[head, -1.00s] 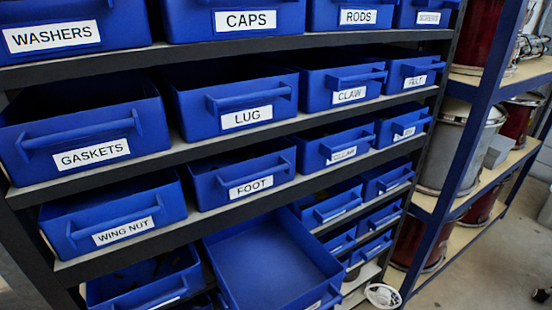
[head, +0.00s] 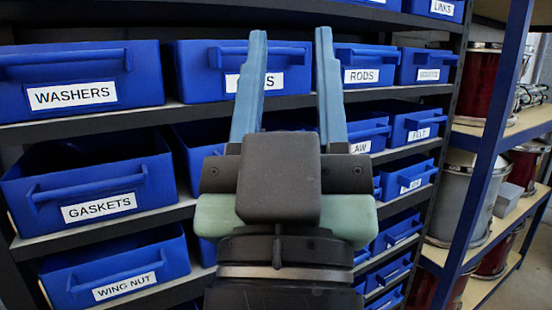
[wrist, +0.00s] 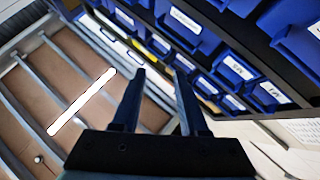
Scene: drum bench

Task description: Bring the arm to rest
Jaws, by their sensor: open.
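My gripper (head: 287,95) stands upright in the middle of the head view, its two blue fingers apart with nothing between them. It is in front of the rack of blue bins and hides parts of the caps and claw bins and the lug and foot bins. In the wrist view my gripper (wrist: 160,85) also shows two spread, empty fingers.
Blue bins fill dark shelves, among them the washers bin (head: 80,80), gaskets bin (head: 95,190) and wing nut bin (head: 115,265). A blue-framed shelf (head: 500,130) with drums stands at the right.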

